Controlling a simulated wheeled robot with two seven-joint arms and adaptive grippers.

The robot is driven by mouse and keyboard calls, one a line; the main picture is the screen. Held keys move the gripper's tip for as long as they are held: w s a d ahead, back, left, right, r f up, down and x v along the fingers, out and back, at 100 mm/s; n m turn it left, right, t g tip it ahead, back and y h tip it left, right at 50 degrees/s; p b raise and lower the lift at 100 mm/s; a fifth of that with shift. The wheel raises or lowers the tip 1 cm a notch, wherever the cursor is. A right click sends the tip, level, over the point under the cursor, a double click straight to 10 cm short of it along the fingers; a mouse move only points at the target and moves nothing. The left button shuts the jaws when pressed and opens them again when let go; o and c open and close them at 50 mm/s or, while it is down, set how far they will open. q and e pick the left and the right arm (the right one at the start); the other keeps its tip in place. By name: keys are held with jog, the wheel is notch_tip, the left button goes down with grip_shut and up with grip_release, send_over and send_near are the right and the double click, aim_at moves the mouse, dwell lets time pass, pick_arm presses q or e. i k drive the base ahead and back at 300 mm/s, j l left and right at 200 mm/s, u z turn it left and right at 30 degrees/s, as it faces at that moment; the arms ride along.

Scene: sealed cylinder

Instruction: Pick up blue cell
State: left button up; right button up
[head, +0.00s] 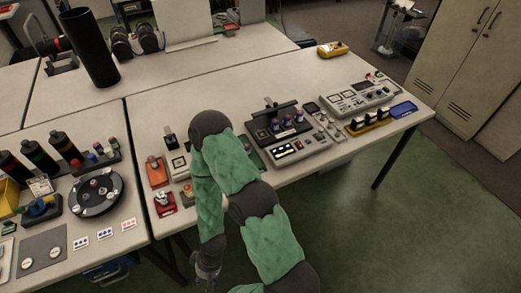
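Small coloured cylinders (287,122) stand in a black fixture at the middle of the table; at least one looks bluish. More small cylinders with coloured tops (98,150) stand in a dark rack on the left table. They are too small to tell which is the blue cell. My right arm reaches up over the table's front edge and bends back down. My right gripper (207,268) hangs low in front of the table, away from all these cylinders. Its fingers are small and dark, so I cannot tell whether they are open. My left gripper is not in view.
A grey instrument (357,97), a yellow holder (368,124) and a blue tray (403,109) lie at the right. A black round turntable (96,193) and dark bottles (65,146) are at the left. A tall black cylinder (90,50) stands behind. The table's back middle is clear.

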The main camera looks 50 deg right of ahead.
aim_at(246, 145)
jog(key=l+z, duration=0.25)
jog(key=z, duration=0.2)
jog(key=i+l+z, duration=0.1)
jog(key=l+z, duration=0.15)
jog(key=z, duration=0.2)
jog(key=l+z, duration=0.25)
jog(key=z, duration=0.2)
jog(key=i+j, duration=0.05)
